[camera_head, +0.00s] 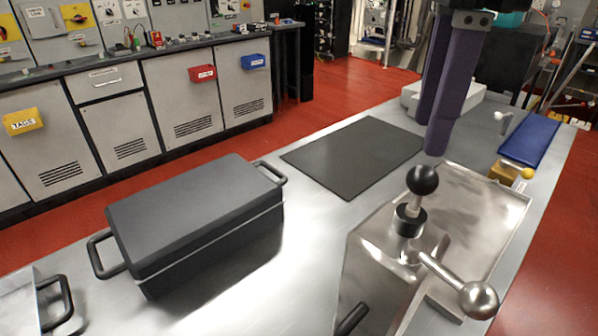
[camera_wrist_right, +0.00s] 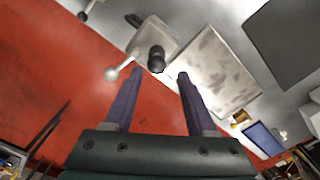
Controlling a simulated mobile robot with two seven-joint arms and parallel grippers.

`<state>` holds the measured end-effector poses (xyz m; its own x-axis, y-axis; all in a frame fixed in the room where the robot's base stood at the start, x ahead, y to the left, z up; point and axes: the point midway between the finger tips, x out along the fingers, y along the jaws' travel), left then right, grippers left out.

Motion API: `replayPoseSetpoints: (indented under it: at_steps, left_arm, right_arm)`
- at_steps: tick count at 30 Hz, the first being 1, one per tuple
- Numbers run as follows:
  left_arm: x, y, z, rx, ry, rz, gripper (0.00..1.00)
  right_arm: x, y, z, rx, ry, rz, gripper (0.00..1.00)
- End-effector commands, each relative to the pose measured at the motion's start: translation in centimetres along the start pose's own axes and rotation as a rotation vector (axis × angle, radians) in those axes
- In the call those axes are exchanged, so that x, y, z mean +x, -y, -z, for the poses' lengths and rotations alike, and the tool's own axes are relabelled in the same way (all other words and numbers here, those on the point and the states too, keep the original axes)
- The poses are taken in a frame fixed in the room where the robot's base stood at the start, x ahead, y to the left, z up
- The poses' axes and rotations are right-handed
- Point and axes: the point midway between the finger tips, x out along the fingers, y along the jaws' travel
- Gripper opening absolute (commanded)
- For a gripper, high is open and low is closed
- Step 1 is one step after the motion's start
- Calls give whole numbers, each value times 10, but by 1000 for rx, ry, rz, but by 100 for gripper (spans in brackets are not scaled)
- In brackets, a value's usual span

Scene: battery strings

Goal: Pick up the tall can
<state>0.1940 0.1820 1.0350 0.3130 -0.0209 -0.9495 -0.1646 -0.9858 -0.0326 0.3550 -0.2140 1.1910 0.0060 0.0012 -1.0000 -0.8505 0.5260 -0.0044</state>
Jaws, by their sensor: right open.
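I cannot make out a tall can in either view. My right gripper (camera_head: 432,137) comes down from the top right of the head view, its two purple fingers pointing downward. It is open and apart from the bench, above the area by the metal tray and the lever device. In the right wrist view, the gap between its fingers (camera_wrist_right: 160,76) is empty, and the lever device's black ball knob (camera_wrist_right: 156,60) appears beyond it. My left gripper is not in view.
The lever device (camera_head: 372,262) and shallow metal tray (camera_head: 508,200) stand at the bench's right. A lidded dark box (camera_head: 200,215) with handles is at left, and a flat black mat (camera_head: 355,155) lies behind. A blue pad (camera_head: 532,138) lies at far right.

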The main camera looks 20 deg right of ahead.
Motion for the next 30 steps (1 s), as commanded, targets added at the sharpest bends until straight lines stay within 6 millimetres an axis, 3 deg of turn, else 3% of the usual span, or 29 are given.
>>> replayPoseSetpoints:
  at_steps: [21, 28, 30]
  left_arm:
    - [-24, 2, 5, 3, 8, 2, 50]
    - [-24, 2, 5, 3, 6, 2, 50]
    - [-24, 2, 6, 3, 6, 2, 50]
  right_arm:
    - [91, -2, 5, -1, -6, -4, 57]
    - [94, -1, 5, -2, -4, -1, 57]
    - [94, -1, 5, -2, -4, -1, 51]
